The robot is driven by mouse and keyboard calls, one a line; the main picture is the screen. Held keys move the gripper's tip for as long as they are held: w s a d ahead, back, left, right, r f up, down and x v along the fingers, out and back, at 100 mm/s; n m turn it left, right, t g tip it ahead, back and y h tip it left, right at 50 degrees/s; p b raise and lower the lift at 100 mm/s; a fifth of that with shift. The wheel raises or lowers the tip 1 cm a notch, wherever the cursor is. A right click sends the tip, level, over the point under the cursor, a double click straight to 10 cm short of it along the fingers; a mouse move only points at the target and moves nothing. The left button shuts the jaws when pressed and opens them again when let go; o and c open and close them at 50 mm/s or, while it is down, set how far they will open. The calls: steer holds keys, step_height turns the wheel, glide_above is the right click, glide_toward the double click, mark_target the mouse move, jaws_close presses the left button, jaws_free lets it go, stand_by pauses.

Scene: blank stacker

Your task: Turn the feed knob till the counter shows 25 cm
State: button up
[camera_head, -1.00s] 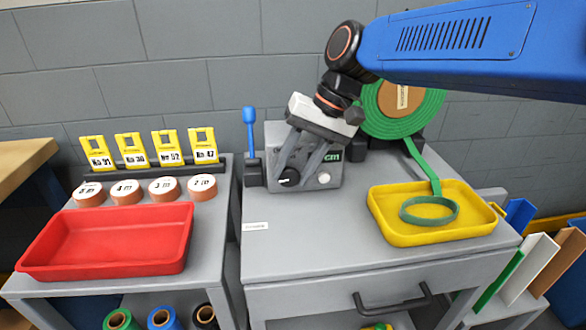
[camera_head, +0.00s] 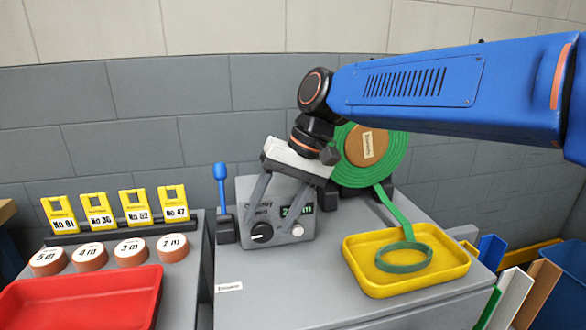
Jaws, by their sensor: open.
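The feed knob (camera_head: 261,232) is a black round knob with a white mark, low on the front of a grey box (camera_head: 275,246). The counter (camera_head: 299,210) is a dark display with green characters above and right of the knob. A leading 2 and "cm" seem to show, but a finger crosses it and I cannot read the full number. My gripper (camera_head: 268,226) is open and points down at the box front.
A blue-handled lever (camera_head: 221,190) stands left of the box, a white button (camera_head: 297,231) right of the knob. A green strap roll (camera_head: 390,165) feeds a strap into a yellow tray (camera_head: 365,282). A red tray (camera_head: 145,300), yellow tags and round labelled pieces are at left.

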steer(key=v, duration=1.4)
steer(key=shift+r, duration=0.3)
steer(key=shift+s+d, duration=0.15)
steer(key=shift+d, duration=0.05)
